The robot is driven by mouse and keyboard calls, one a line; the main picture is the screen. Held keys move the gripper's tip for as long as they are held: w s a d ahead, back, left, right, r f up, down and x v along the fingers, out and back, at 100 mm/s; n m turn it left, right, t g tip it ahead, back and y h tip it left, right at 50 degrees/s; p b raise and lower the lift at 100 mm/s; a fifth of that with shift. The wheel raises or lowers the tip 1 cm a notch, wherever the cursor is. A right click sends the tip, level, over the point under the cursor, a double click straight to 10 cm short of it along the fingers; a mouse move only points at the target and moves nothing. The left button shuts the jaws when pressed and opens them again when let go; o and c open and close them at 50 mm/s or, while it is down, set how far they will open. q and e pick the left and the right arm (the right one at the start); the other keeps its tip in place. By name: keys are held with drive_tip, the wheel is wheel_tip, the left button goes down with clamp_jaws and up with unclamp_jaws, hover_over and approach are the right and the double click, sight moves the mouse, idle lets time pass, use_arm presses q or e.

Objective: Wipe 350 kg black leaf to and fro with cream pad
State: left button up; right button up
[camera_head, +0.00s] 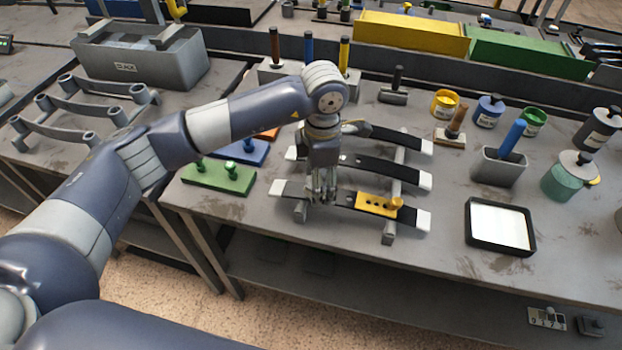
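Three black leaves with white end caps lie across a grey rack on the bench: a back one (400,142), a middle one (375,168) and a front one (340,198). I cannot read any weight marking on them. My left gripper (322,198) points down at the left part of the front leaf, its fingers close to or touching it. What lies between the fingers is too small to tell. A pad with a pale cream base and brown handle (449,139) stands behind the rack's right end. My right gripper is out of view.
A yellow holed block (376,204) sits on the front leaf's right part. Green (218,177) and blue (240,152) handled blocks lie left. A black-rimmed white tray (500,227), grey holder (498,168) and several pots stand right. Bare bench lies between rack and tray.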

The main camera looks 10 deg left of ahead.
sight(295, 190)
use_arm(q)
drive_tip(key=shift+d, duration=0.65)
drive_tip(key=shift+a+f+b, duration=0.15)
drive_tip(key=shift+a+b, duration=0.3)
drive_tip(key=shift+a, duration=0.15)
drive_tip(key=shift+a+f+b, duration=0.1)
drive_tip(key=shift+a+b, duration=0.4)
drive_tip(key=shift+a, duration=0.75)
drive_tip(key=shift+w+a+f+b, duration=0.1)
drive_tip(key=shift+a+f+b, duration=0.15)
drive_tip(key=shift+a+b, duration=0.5)
drive_tip(key=shift+a+f, duration=0.1)
drive_tip(key=shift+a, duration=0.8)
drive_tip(key=shift+d+r+b, duration=0.15)
drive_tip(key=shift+d, duration=0.7)
drive_tip(key=shift+d+r+b, duration=0.15)
drive_tip(key=shift+d, duration=1.15)
drive_tip(key=shift+d+r+b, duration=0.15)
drive_tip(key=shift+d+b, duration=0.3)
drive_tip(key=shift+d, duration=0.95)
